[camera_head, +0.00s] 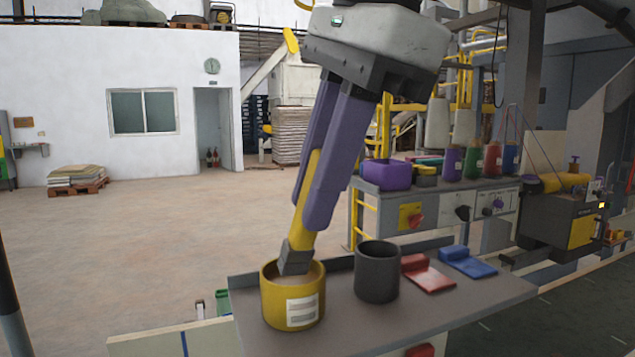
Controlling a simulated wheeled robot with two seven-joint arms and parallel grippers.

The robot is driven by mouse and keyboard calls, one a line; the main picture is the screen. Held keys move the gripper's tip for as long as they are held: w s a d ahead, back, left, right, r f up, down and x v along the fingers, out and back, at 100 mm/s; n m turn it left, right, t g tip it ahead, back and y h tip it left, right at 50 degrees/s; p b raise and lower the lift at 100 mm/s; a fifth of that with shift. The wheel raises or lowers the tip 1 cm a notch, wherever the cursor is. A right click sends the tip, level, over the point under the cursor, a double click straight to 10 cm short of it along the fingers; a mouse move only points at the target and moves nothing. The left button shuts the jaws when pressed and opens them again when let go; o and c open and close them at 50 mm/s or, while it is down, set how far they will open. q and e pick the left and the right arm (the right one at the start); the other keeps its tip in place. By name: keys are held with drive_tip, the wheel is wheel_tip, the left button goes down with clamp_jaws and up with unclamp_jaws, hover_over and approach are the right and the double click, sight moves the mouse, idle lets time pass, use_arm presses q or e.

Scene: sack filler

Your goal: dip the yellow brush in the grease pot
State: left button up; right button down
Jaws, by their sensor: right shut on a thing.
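My right gripper (316,205) comes down from the top centre, its long purple fingers shut on the yellow brush (307,218). The brush is tilted, with its grey head (296,256) pointing down. The head's lower end is at the mouth of a yellow pot (291,312) with a white label, and appears to be inside its rim. A pale content shows in the pot. I take this as the grease pot; its label is not readable. Whether the bristles touch the content is hard to tell. My left gripper is not in view.
A dark grey cup (377,272) stands close to the right of the pot on the grey bench (440,305). Behind, another bench holds a purple bin (386,175) and several coloured bottles.

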drive_tip(key=shift+f, duration=0.5)
idle(0.7)
wheel_tip(320, 180, up, 3)
drive_tip(key=shift+p, duration=1.25)
drive_tip(key=shift+r+b, duration=0.15)
drive_tip(key=shift+b, duration=0.15)
drive_tip(key=shift+r, duration=1.9)
